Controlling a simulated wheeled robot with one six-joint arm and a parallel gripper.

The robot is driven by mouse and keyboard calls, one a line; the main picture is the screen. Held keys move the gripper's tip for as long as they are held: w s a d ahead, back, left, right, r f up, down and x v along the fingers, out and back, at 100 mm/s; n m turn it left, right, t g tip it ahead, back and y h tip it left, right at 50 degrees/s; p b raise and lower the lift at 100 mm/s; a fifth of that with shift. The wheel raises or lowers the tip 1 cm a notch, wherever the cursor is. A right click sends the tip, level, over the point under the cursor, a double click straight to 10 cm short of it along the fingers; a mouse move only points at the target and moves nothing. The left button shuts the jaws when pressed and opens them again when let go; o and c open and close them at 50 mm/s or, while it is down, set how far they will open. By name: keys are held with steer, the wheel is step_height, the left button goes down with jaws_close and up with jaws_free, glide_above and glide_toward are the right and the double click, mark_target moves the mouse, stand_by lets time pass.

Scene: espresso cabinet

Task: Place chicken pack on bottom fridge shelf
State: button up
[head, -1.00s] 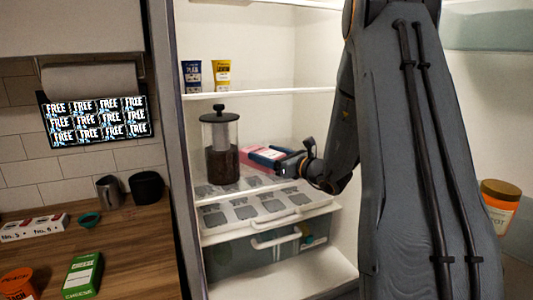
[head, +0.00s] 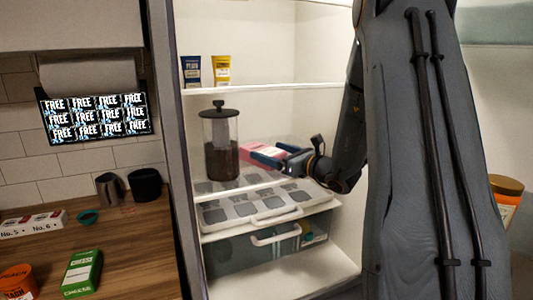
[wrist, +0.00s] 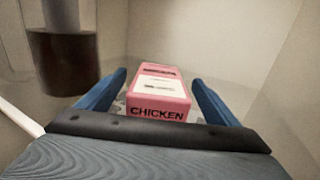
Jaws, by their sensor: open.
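The pink chicken pack (wrist: 158,92) lies inside the fridge on the glass shelf above the drawers, with "CHICKEN" on its near end. In the head view the pack (head: 262,149) is partly hidden behind my gripper (head: 268,157). In the wrist view the blue fingers of my gripper (wrist: 160,100) are open, one on each side of the pack's near part, with gaps to it. The lower glass shelf (head: 262,193) holds the pack and a dark press jar.
The press jar (head: 221,145) with dark liquid stands left of the pack. Blue (head: 192,71) and yellow (head: 222,70) packs stand on the shelf above. Below are a grey-patterned tray (head: 262,206) and a drawer (head: 245,250). A counter (head: 130,240) with cups and boxes is at left.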

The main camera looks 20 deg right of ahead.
mark_target(279, 154)
steer(key=b+v, duration=0.1)
steer(key=v, duration=0.4)
steer(key=shift+s, duration=0.1)
stand_by(0.3)
